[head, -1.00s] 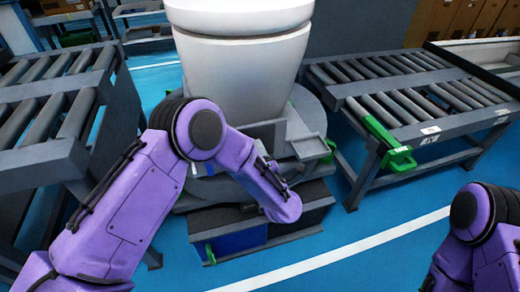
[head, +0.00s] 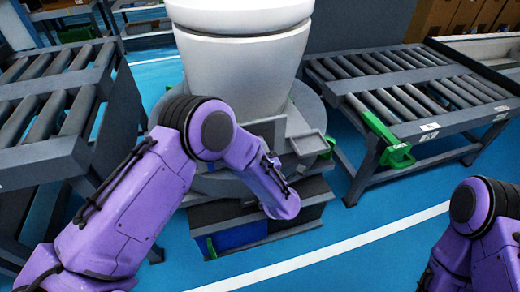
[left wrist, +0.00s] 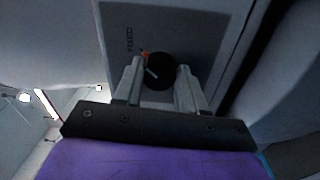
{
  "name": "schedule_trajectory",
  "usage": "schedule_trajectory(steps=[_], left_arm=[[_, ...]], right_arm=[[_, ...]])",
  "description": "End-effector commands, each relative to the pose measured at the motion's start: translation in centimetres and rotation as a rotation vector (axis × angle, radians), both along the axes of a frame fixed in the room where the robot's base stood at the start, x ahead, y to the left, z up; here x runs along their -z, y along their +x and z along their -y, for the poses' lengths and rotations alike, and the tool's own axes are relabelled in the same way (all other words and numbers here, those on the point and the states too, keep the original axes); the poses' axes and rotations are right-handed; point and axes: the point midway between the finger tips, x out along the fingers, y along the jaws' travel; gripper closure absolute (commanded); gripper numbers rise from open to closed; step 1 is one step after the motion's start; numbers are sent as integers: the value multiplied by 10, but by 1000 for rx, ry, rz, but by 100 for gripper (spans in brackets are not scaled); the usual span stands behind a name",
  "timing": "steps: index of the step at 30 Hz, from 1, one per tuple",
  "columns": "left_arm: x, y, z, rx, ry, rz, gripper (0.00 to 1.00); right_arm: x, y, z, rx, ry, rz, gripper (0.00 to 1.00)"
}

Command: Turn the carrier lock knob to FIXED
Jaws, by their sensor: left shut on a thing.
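The carrier lock knob (left wrist: 155,70) is a round black knob with a light pointer line, on a grey panel (left wrist: 197,35) in the left wrist view.
A white toilet (head: 245,60) stands on the grey carrier (head: 300,125) in front of me. Roller conveyors flank it at the left (head: 50,110) and right (head: 420,90). A green handle (head: 385,140) sticks out from the right one. Blue floor lies open at the lower middle.

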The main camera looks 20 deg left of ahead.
Motion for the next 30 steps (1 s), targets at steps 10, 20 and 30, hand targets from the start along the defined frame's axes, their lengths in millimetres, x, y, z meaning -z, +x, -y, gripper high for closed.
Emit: schedule_trajectory(steps=[10, 20, 30], left_arm=[[0, 0, 0, 0, -1, -1, 34], [2, -43, 31, 7, 2, -3, 34], [5, -86, 59, 1, 1, -1, 34]], right_arm=[[0, 0, 0, 0, 0, 0, 57], [-4, 0, 0, 0, 0, 0, 57], [-5, 0, 0, 0, 0, 0, 57]])
